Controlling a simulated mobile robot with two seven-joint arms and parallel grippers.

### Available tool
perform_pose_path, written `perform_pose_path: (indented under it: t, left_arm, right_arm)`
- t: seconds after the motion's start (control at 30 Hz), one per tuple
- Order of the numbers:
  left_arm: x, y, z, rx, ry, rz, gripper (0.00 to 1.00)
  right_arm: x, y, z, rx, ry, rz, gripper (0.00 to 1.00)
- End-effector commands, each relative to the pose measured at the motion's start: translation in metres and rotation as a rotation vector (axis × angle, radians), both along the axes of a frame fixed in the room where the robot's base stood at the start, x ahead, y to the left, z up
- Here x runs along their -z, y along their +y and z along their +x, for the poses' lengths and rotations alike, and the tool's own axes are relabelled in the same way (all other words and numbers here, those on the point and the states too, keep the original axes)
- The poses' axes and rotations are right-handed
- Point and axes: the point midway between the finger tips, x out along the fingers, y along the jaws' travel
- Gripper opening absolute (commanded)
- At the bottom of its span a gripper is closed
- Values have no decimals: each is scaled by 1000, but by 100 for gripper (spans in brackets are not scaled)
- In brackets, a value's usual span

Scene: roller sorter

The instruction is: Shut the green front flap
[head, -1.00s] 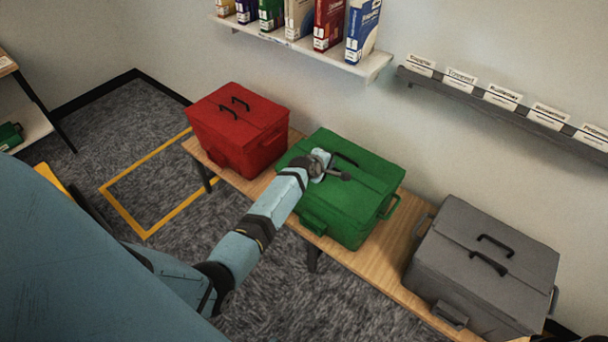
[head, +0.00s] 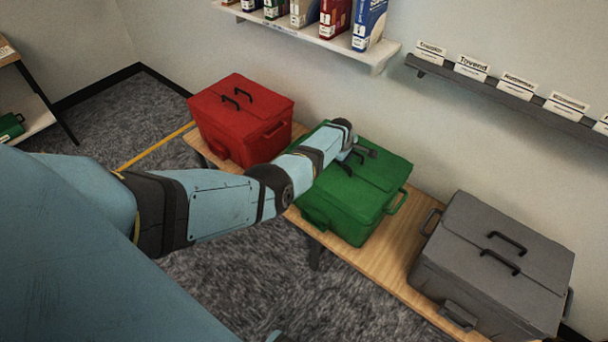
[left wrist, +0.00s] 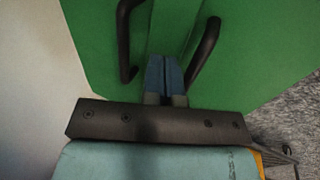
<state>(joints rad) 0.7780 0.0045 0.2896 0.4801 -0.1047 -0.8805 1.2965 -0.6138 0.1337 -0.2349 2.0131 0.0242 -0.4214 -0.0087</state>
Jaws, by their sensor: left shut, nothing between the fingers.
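The green box (head: 338,213) stands on the bench between a red and a grey box. Its front flap (head: 345,190) looks flat across the top in the head view, partly behind my arm. My left gripper (head: 370,153) is over the box top, fingers together and empty. In the left wrist view the shut fingers (left wrist: 165,75) lie between two black handles (left wrist: 128,40) (left wrist: 203,52), over a darker strip between the green flaps. Whether the fingertips touch the lid cannot be told. My right gripper is out of view.
The red box (head: 225,135) stands to the left and the grey box (head: 490,275) to the right on the wooden bench (head: 375,265). A shelf with binders (head: 385,62) and a labelled rail (head: 500,92) are on the wall behind.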

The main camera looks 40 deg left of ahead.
Motion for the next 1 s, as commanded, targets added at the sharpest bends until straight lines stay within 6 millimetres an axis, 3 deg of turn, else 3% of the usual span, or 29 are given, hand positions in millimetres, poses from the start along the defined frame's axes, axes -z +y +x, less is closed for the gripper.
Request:
perform_pose_path:
  t: [0.17, 0.77, 1.0]
  left_arm:
    - [9, 0, 4, 0, -2, 0, 0]
    - [10, 0, 5, 0, -2, 0, 0]
    - [-8, 5, 4, 0, -3, 1, 0]
  right_arm:
    - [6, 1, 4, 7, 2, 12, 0]
    - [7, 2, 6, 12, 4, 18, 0]
    - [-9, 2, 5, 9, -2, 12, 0]
